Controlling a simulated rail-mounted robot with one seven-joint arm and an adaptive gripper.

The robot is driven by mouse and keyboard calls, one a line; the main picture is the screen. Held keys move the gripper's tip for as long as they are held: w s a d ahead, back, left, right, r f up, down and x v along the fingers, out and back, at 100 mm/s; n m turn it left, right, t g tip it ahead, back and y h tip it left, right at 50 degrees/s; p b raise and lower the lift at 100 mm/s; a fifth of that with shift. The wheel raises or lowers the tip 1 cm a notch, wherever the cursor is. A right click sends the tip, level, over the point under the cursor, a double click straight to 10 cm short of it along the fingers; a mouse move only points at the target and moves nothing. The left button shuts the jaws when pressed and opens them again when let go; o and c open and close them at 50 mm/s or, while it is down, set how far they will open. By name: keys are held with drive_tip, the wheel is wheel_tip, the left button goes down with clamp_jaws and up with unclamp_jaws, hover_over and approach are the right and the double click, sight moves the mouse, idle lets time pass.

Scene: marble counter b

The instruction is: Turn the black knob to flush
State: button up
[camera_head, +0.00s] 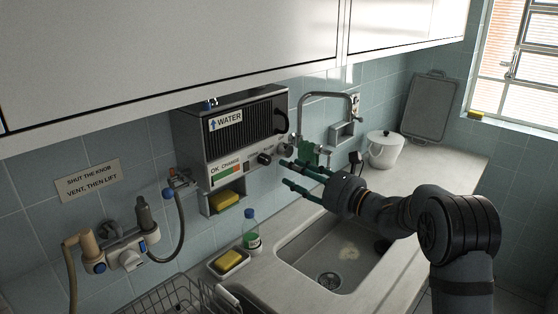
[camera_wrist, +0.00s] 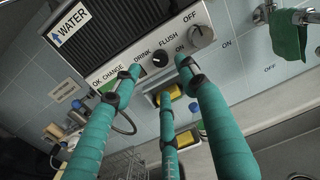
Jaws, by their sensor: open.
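The black knob (camera_head: 264,158) is on the lower front of the grey water unit (camera_head: 226,120) on the tiled wall. In the wrist view the black knob (camera_wrist: 160,59) sits below the labels DRINK and FLUSH; its pointer is too small to read surely. My gripper (camera_head: 287,173) has teal fingers, spread open and empty, to the right of the knob in the head view. In the wrist view my gripper (camera_wrist: 160,77) has its fingertips around the knob's place in the picture, with no clear contact.
A grey knob (camera_wrist: 202,36) marked OFF and ON is right of the black one. A tap (camera_head: 325,97) with a green cloth (camera_head: 308,152) stands near my fingers. A bottle (camera_head: 251,232) and yellow sponge (camera_head: 229,260) are beside the sink (camera_head: 345,240).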

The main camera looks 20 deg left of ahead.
sight(268, 160)
drive_tip(key=p+x, duration=0.3)
drive_tip(key=x, duration=0.4)
drive_tip(key=shift+a, duration=0.3)
drive_tip(key=shift+w+a+f, duration=0.1)
drive_tip(key=shift+w+a, duration=0.25)
drive_tip(key=shift+a, duration=0.25)
drive_tip(key=shift+c, duration=0.3)
clamp_jaws()
